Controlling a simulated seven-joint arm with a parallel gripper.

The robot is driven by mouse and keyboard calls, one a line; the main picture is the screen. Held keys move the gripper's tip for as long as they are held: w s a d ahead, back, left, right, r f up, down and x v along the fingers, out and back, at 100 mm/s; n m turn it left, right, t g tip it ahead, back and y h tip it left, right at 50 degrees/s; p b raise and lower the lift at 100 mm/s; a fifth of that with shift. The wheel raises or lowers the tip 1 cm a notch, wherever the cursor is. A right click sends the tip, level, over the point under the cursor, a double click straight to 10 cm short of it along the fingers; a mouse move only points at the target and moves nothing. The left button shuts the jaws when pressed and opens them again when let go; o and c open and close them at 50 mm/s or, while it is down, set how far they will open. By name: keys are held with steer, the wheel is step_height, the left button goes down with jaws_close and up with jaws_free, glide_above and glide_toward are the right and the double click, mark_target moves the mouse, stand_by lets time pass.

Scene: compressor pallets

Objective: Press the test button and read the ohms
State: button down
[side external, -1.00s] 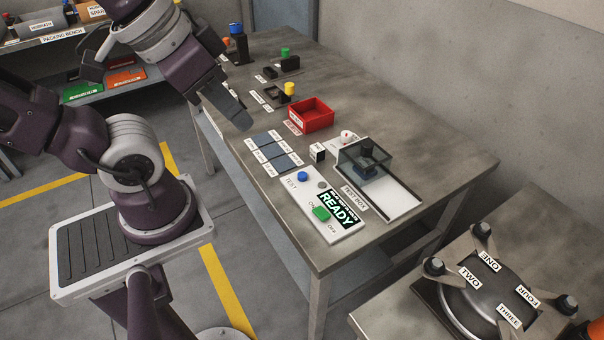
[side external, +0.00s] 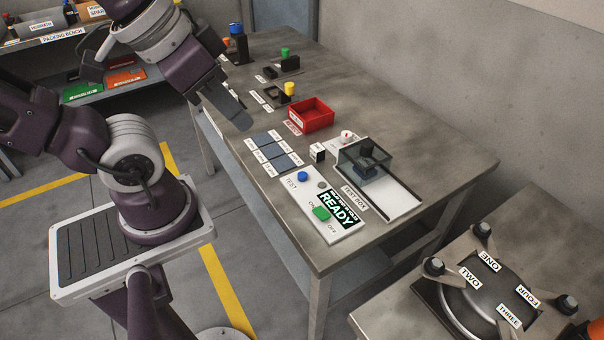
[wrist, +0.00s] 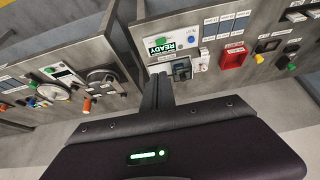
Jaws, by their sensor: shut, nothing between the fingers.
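The test panel (side external: 341,231) is a white plate near the front edge of the grey bench. It carries a blue button (side external: 302,177) beside the word TEST, a green switch (side external: 321,213) between ON and OFF, and a dark display (side external: 337,206) reading READY. No ohms figure can be made out. The test box (side external: 364,160), with clear dark walls, stands behind the panel with a dark part inside. My gripper (side external: 245,122) is shut and empty, above the bench's near edge, up and left of the blue button and apart from it. The panel also shows in the wrist view (wrist: 172,45).
A red bin (side external: 311,115) and several grey label pads (side external: 273,148) lie behind the panel. A small white box (side external: 317,152) stands by the test box. A second bench with a round clamped fixture (side external: 488,290) is at lower right. The bench's right rear is clear.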

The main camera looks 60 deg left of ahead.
steer(key=w+a+f+m+t+y, duration=0.1)
steer(key=w+a+f+m+y, duration=0.15)
steer(key=w+a, duration=0.75)
steer(key=m+t+h, duration=0.2)
steer(key=m+h, duration=0.4)
steer(key=m, duration=0.5)
glide_above(298, 175)
step_height(298, 175, down, 17)
steer(key=shift+f, duration=0.2)
steer(key=shift+f, duration=0.1)
steer(key=shift+f, duration=4.3)
steer(key=shift+f, duration=0.1)
steer(key=shift+f, duration=0.3)
